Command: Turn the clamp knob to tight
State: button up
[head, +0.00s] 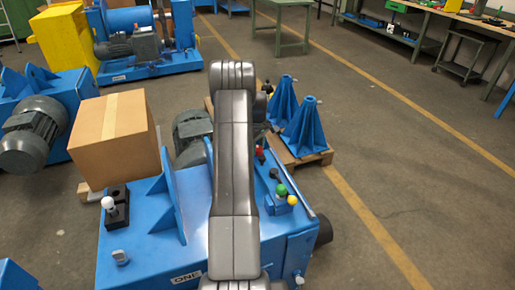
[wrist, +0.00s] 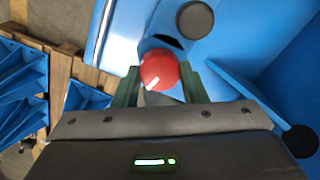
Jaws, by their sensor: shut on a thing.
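The red knob (wrist: 157,71), which I take for the clamp knob, has a white pointer line toward its lower left in the wrist view. My gripper (wrist: 160,86) is shut on it, with a dark green finger on each side. Any tight or loose marking is not readable.
A dark round knob (wrist: 195,19) sits close beyond the red one. On the blue machine (head: 140,250) are a green ball (head: 281,189), a yellow ball (head: 292,200) and a white-topped lever (head: 108,203).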

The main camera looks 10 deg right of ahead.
jog(key=m+b, duration=0.1)
jog(key=m, duration=0.2)
jog(key=shift+m, duration=0.4)
jog(key=m+b, duration=0.1)
jog(key=m, duration=0.3)
jog(key=shift+m, duration=0.3)
jog(key=m, duration=0.4)
jog(key=shift+d+b, duration=0.1)
jog(key=shift+b, duration=0.2)
jog(key=m, duration=0.8)
jog(key=shift+r+m, duration=0.1)
jog(key=shift+m, duration=0.2)
jog(key=m, duration=0.4)
jog(key=shift+m+b, duration=0.3)
jog(key=m, duration=0.3)
jog(key=shift+m, duration=2.2)
